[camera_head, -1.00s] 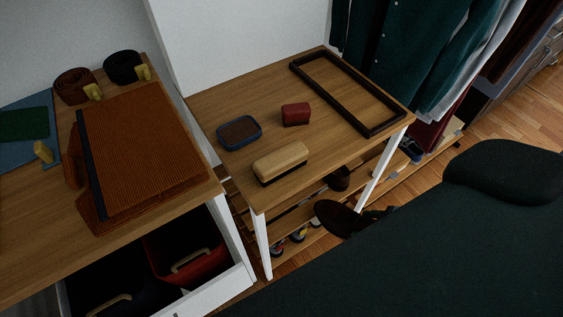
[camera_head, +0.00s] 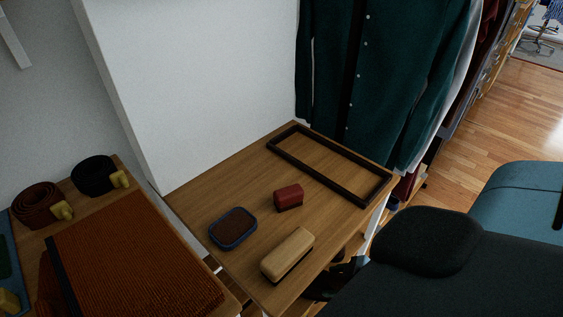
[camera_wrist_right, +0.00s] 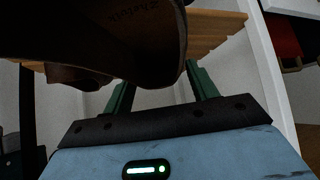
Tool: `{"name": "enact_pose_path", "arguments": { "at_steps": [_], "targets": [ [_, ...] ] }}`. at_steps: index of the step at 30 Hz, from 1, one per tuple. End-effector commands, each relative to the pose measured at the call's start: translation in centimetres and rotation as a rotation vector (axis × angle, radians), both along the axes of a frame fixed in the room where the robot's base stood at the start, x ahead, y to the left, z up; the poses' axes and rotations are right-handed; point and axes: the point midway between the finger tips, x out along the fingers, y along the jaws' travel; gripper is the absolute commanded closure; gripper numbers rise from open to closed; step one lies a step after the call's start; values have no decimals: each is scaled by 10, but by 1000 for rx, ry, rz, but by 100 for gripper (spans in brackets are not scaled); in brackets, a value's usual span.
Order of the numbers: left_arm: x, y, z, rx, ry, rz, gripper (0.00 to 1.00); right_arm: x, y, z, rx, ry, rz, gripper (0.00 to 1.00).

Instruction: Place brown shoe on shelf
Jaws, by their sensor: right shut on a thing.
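The brown shoe (camera_wrist_right: 100,30) fills the top of the right wrist view, very close, with faint lettering on it. My right gripper (camera_wrist_right: 161,88) has its two green fingers reaching up to the shoe and is shut on it. In the head view my right gripper (camera_head: 347,268) shows small and dark beside the near right edge of the small wooden table, mostly hidden by my arm. A dark shape there (camera_head: 320,288) appears to be the shoe, partly under the tabletop edge. The shelf below the table is almost wholly hidden in the head view. My left gripper is not in view.
The small table (camera_head: 225,190) bears a dark frame (camera_head: 365,197), a red block (camera_head: 288,197), a blue-rimmed tin (camera_head: 233,228) and a tan brush (camera_head: 287,254). Green shirts (camera_head: 400,80) hang behind it. A desk with a brown ribbed cloth (camera_head: 130,260) stands left.

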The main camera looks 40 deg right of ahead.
Motion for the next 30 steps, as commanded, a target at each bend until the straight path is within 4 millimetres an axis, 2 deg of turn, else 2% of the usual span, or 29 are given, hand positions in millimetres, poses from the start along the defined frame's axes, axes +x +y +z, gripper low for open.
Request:
{"name": "enact_pose_path", "arguments": {
  "at_steps": [6,18,24,30],
  "targets": [
    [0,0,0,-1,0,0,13,45,22,2,3,-9,0,92],
    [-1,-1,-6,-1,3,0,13,122,62,1,2,-6,-1,92],
    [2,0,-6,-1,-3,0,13,141,71,1,1,-3,-1,92],
    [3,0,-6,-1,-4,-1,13,143,73,1,1,-4,-1,92]
  ]
}}
